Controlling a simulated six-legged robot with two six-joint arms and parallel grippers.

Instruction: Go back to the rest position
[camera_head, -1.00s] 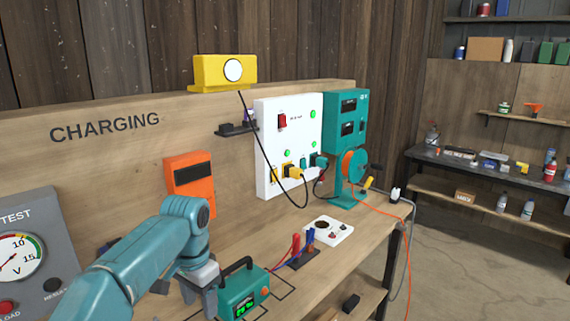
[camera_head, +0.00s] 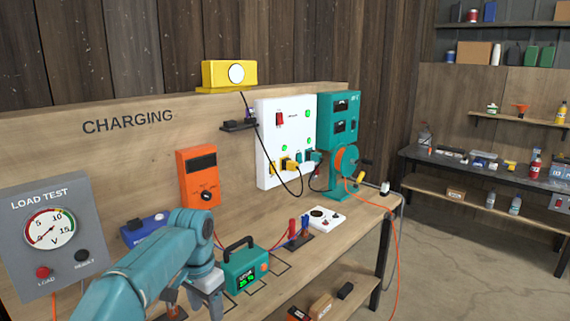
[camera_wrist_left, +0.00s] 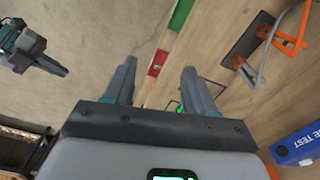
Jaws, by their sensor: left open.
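In the head view my left arm comes in from the bottom, and its gripper (camera_head: 212,303) hangs just left of a teal box with a black handle and green display (camera_head: 243,275). In the left wrist view my left gripper (camera_wrist_left: 158,88) has its two fingers spread, with nothing held between them. Bench top and floor show beyond the fingers. Another dark gripper, my right one (camera_wrist_left: 45,62), shows at the upper left of that view; its jaw gap is unclear. It is not in the head view.
The wooden bench (camera_head: 345,235) carries a grey load-test panel (camera_head: 75,262), an orange meter (camera_head: 199,178), a white socket panel (camera_head: 285,135), a teal reel unit (camera_head: 338,120) and red and blue clamps (camera_head: 298,230). An orange cable (camera_head: 396,245) hangs off the right end. Open floor lies right.

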